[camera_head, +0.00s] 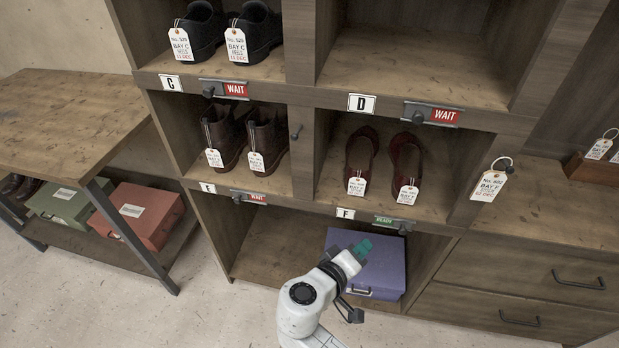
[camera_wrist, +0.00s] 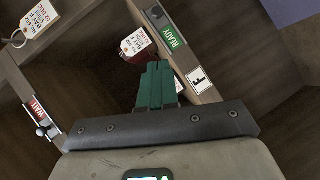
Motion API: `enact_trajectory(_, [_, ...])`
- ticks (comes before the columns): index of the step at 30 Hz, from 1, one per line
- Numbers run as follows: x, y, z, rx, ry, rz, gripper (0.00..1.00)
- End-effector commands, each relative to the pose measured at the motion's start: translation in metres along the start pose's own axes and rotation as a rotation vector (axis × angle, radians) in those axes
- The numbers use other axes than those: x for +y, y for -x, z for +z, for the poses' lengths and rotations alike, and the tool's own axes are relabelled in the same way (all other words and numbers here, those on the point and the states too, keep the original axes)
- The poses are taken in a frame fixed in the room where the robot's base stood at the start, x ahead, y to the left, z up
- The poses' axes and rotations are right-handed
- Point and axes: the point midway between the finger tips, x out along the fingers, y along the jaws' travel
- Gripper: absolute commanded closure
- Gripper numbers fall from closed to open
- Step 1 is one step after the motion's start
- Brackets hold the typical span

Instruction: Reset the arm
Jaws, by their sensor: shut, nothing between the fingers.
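My gripper (camera_head: 362,247) is shut and empty, held in front of the lower right part of the shelf unit (camera_head: 285,92). In the head view it overlaps the purple box (camera_head: 385,268) on the bottom shelf; I cannot tell whether they touch. In the wrist view my gripper (camera_wrist: 158,72) shows its green fingers closed together, pointing toward the shelf edge with the F label (camera_wrist: 198,81) and the green READY sign (camera_wrist: 173,38). A corner of the purple box (camera_wrist: 288,10) shows at the top right there.
Dark red shoes (camera_head: 362,155) with tags stand in bay F, brown boots (camera_head: 225,140) in bay E, black shoes (camera_head: 200,30) in bay C. A wooden table (camera_head: 60,115) stands left, with green (camera_head: 70,205) and red (camera_head: 150,210) boxes below. The floor (camera_head: 190,305) at front left is clear.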

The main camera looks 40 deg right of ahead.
Motion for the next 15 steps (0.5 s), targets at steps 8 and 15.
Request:
enact_trajectory(8, [-0.001,-0.003,0.006,-0.020,-0.001,-0.027,1.00])
enact_trajectory(15, [-0.013,-0.016,0.072,-0.197,0.006,-0.345,1.00])
